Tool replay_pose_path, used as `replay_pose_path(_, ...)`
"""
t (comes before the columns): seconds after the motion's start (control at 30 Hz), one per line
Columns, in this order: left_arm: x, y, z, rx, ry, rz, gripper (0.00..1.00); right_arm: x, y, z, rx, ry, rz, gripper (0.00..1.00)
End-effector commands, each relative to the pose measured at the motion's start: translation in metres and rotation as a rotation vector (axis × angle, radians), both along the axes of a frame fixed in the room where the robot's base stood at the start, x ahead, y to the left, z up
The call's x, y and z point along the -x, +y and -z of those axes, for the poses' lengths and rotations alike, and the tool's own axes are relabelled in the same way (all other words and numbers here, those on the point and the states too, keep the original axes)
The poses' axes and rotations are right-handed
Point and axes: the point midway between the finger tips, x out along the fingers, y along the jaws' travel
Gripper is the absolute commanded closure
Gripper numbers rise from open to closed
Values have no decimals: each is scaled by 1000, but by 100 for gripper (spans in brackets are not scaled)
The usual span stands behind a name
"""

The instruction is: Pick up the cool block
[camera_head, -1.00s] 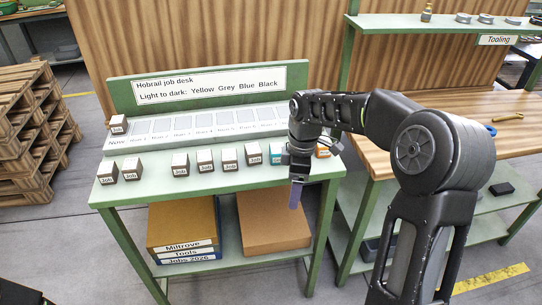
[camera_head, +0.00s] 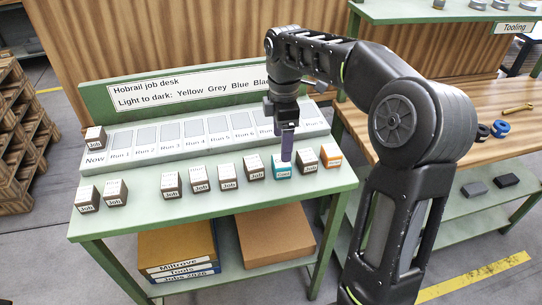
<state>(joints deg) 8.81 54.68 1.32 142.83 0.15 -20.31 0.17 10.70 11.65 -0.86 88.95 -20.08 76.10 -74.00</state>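My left gripper is not in view.
An orange block (camera_head: 330,156) and several grey-brown blocks (camera_head: 228,178) share the row. One block (camera_head: 96,138) stands on the "Now" place of the sloped slot board (camera_head: 118,150). A sign (camera_head: 188,92) rises behind. A wooden bench (camera_head: 480,115) adjoins on the right.

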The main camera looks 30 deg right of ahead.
Motion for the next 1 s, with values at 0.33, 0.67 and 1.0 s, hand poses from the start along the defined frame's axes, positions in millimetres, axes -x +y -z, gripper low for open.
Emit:
replay_pose_path(0.33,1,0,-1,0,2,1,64,0,0,4,0,1,0,24)
replay_pose_path(0.67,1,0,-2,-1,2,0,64,0,0,27,0,0,1,24)
replay_pose_path(1.0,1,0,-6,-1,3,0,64,1,1,36,-1,3,0,24)
